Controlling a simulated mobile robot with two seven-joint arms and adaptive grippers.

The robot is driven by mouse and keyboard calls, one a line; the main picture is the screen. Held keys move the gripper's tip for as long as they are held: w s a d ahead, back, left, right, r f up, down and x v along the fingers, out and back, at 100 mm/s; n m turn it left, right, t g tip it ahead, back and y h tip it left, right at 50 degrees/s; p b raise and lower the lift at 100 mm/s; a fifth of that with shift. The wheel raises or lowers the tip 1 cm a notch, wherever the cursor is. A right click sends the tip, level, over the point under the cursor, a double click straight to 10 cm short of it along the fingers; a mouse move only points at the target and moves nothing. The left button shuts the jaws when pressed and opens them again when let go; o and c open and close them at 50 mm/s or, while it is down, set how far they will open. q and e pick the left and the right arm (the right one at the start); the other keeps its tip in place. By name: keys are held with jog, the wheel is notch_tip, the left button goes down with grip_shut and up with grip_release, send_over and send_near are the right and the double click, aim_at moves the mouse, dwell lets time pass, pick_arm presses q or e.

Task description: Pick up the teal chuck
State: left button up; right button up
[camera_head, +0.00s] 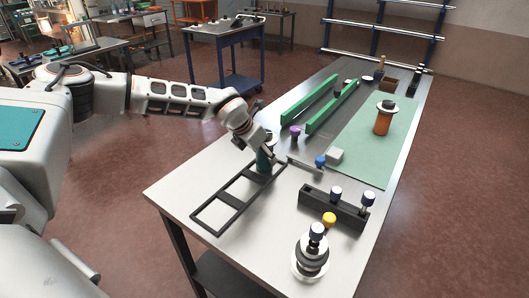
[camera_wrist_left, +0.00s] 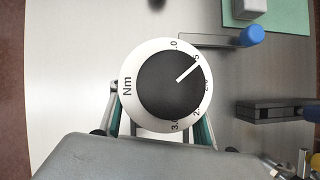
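The teal chuck (camera_head: 264,160) stands upright on the workbench at the far end of a black frame, mostly behind my left gripper (camera_head: 268,144) in the head view. In the left wrist view, a round white dial with a black knob (camera_wrist_left: 172,82), marked "Nm", fills the middle, close to the camera. My left gripper's fingers (camera_wrist_left: 162,126) show on both sides below the dial. The dial hides the fingertips and whatever is between them, so I cannot tell whether they touch the chuck. My right gripper is out of view.
The black frame (camera_head: 215,213) lies flat under the gripper. A black block (camera_head: 318,207) with blue-topped tools, a blue-capped tool (camera_head: 320,161), a purple-topped piece (camera_head: 295,133) and green rails (camera_head: 331,107) are nearby. An orange cylinder (camera_head: 382,123) stands on the green mat (camera_head: 350,160).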

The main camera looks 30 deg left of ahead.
pick_arm(q)
jog(key=shift+w+r, duration=0.1)
jog(key=shift+r, duration=0.05)
grip_shut()
